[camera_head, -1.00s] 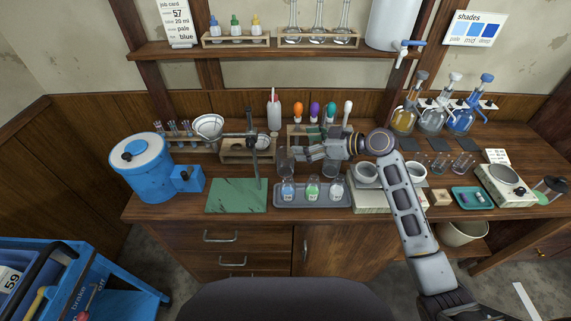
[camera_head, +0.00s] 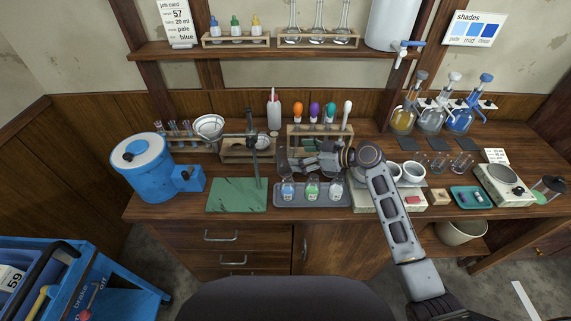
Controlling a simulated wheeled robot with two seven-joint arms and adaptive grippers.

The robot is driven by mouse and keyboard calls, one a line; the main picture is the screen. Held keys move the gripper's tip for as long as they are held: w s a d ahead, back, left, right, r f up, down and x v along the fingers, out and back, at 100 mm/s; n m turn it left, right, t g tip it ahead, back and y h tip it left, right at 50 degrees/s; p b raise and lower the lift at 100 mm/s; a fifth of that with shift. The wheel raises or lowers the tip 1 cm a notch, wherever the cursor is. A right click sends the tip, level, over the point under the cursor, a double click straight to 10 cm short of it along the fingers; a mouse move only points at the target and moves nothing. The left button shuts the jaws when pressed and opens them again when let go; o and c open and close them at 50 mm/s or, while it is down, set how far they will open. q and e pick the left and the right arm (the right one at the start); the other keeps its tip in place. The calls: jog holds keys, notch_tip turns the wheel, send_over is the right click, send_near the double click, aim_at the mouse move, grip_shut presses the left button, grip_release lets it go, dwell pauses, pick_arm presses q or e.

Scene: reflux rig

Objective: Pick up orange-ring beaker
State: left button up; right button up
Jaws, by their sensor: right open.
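My right gripper (camera_head: 296,160) reaches in from the right, with its open fingers pointing left just behind the grey tray (camera_head: 322,203). I cannot make out an orange ring on any beaker. A dim glass-like shape beside the fingertips is too dark and small to tell from the fingers. Two clear beakers stand on the bench at the right, one (camera_head: 437,163) left of the other (camera_head: 463,163); no ring colour can be read on them. My left gripper is not in view.
The tray holds several small labelled bottles (camera_head: 312,191). Left of it are a green mat (camera_head: 228,196), a clamp stand (camera_head: 256,172) and a blue pot (camera_head: 142,166). A rack with coloured-top droppers (camera_head: 320,130) stands behind the gripper. White mortars (camera_head: 412,171) sit to the right.

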aim_at(286, 154)
jog(key=shift+p+x, duration=0.55)
jog(key=shift+x, duration=2.6)
jog(key=c, duration=1.4)
